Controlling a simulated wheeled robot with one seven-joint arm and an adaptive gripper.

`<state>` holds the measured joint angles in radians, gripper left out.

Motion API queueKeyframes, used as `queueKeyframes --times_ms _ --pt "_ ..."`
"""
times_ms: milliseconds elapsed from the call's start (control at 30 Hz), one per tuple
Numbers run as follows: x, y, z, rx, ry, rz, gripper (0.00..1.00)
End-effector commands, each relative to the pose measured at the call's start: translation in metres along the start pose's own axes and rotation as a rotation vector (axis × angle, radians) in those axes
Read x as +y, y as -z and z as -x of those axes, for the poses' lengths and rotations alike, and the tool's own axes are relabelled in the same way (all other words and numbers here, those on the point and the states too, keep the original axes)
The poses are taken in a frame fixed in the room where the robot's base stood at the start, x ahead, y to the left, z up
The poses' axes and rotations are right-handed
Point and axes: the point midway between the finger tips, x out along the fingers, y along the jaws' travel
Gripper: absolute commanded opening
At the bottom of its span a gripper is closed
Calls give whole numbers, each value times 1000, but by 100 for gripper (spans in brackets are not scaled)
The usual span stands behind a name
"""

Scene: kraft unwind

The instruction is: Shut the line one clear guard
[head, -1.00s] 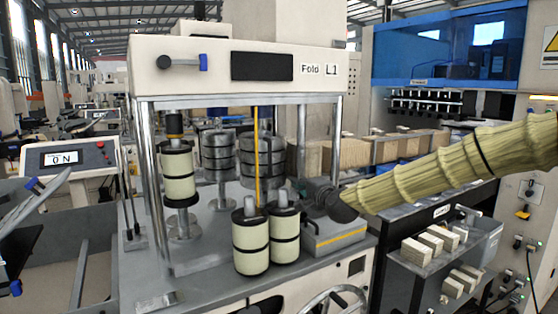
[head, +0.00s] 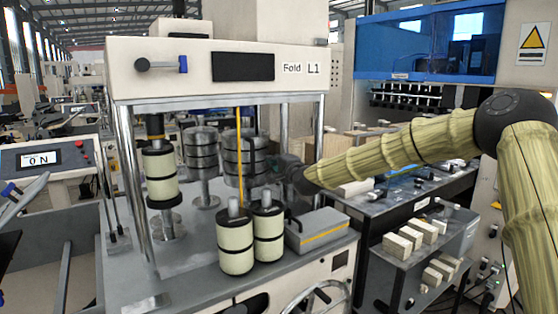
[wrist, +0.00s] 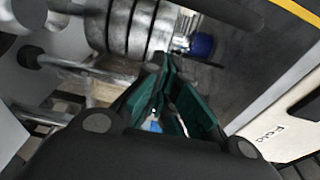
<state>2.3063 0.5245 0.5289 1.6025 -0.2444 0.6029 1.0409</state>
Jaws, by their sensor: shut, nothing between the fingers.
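The line one machine (head: 215,90) carries the label "Fold L1" on its white header. I cannot make out its clear guard for certain; the front between the posts looks open. A black-knobbed latch with a blue end (head: 163,65) is on the header. A pale tilted bar with a blue piece (head: 12,190) shows at the far left edge. My gripper (head: 280,170) is shut and empty, above the grey box and right of the rolls. In the wrist view its green-padded fingers (wrist: 160,85) point toward grey stacked discs (wrist: 135,25).
Two cream rolls (head: 252,238) stand at the front of the machine deck, and another cream roll (head: 159,175) stands at left. A thin yellow bar (head: 240,150) hangs near the grey discs. A grey box (head: 316,230) sits below my gripper. A shelf with pale blocks (head: 410,240) is at right.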

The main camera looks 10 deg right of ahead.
Motion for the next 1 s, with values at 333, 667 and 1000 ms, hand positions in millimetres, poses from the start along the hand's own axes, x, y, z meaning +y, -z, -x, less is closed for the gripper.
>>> queueKeyframes --times_ms 333,667,1000 --pt "-2 -18 -5 0 -1 2 0" --pt "0 -36 1 1 -1 1 0" --pt "0 -37 2 1 0 1 0"
